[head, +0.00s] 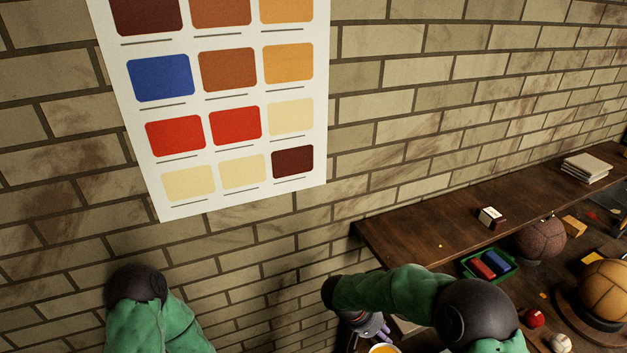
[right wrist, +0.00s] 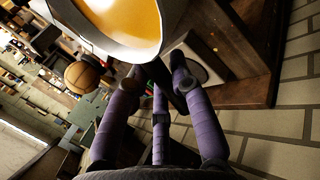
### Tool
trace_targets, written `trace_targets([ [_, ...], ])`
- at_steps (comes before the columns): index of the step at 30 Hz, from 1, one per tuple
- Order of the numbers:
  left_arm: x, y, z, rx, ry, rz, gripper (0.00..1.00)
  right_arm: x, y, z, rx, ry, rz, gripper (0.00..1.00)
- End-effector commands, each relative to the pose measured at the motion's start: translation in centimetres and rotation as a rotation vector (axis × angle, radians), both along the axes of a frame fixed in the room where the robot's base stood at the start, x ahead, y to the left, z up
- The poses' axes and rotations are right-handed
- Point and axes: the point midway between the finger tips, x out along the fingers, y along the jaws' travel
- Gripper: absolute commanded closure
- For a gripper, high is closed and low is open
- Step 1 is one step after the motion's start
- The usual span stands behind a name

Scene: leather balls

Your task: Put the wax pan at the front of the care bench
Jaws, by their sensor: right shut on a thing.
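The wax pan (right wrist: 122,22), a pale round pan with orange-yellow wax, fills the top of the right wrist view. Only a sliver of it (head: 384,349) shows at the bottom edge of the head view. My right gripper (right wrist: 158,85) has purple fingers and is shut on the pan. In the head view this gripper (head: 370,326) is partly hidden by my arm, near the left end of the dark wooden care bench (head: 405,235). My left arm shows at the lower left, but its gripper is out of view. The front of the bench is not clearly visible.
A green tray (head: 463,266) with red and blue blocks, a brown ball (head: 540,238) and an orange ball (head: 606,288) on a dark ring stand are on the bench. Small red (head: 534,317) and white (head: 561,343) balls lie nearby. A brick wall stands behind.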

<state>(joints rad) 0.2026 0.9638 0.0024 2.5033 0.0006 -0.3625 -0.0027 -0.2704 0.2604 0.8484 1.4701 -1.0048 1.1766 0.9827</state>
Motion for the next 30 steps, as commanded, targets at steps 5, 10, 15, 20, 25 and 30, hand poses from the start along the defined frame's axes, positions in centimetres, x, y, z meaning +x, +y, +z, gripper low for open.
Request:
trace_targets([
  [5, 0.0, 0.0, 0.0, 0.000, 0.000, 0.000, 1.00, -0.3, 0.0, -0.1, 0.002, 0.003, 0.001, 1.00],
  [10, 0.0, 0.0, 0.0, 0.000, 0.000, 0.000, 1.00, -0.6, 0.0, -0.3, 0.004, 0.003, 0.001, 1.00],
  [15, 0.0, 0.0, -2.7, 0.000, 0.001, 0.000, 1.00, -0.6, 0.0, -3.0, 0.004, 0.003, 0.001, 1.00],
  [20, 0.0, 0.0, -5.0, 0.000, 0.000, 0.000, 1.00, -0.6, 0.0, -5.3, 0.004, 0.002, 0.000, 1.00],
  [25, 0.0, 0.0, -8.2, 0.000, 0.000, 0.000, 1.00, -0.6, 0.0, -8.5, 0.004, 0.002, 0.000, 1.00],
  [30, 0.0, 0.0, -11.3, 0.000, 0.000, 0.000, 1.00, -0.6, 0.0, -11.6, 0.004, 0.002, 0.000, 1.00],
])
